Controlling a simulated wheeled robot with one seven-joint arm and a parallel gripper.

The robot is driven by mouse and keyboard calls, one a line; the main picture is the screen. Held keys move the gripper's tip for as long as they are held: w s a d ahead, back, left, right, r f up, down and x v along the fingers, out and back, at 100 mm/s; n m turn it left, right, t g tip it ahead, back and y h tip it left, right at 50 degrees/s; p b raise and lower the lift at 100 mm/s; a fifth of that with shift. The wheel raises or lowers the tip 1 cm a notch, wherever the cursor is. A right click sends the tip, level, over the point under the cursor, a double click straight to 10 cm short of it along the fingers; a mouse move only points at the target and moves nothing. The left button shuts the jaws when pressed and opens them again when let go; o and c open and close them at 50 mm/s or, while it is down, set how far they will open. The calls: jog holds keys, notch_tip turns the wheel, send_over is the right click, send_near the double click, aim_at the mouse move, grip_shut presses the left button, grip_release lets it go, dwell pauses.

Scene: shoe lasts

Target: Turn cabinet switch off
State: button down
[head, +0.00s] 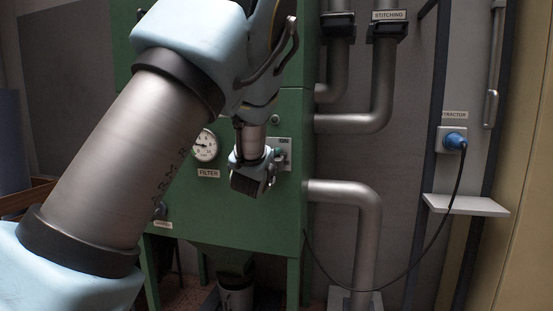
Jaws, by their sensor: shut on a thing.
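The green cabinet (225,222) stands in the middle of the view. A small grey switch plate (284,144) is on its front, near the right edge. My gripper (273,168) is at this plate, shut on a small teal switch knob (281,154). The jaws and wrist hide most of the knob, so its turned position cannot be told. My arm covers the left part of the cabinet front.
A round gauge (204,145) sits above the FILTER label (208,173). Metal pipes (367,230) run along the cabinet's right side. A blue plug (454,141) with a hanging black cable is above a small white shelf (466,205) at the right.

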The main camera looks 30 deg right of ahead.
dwell(0.4)
jog(key=c, duration=0.8)
grip_release()
jog(key=shift+o, duration=0.2)
jog(key=b+v, duration=0.1)
jog(key=v, duration=0.9)
jog(key=shift+s+a, duration=0.25)
jog(key=shift+s, duration=0.1)
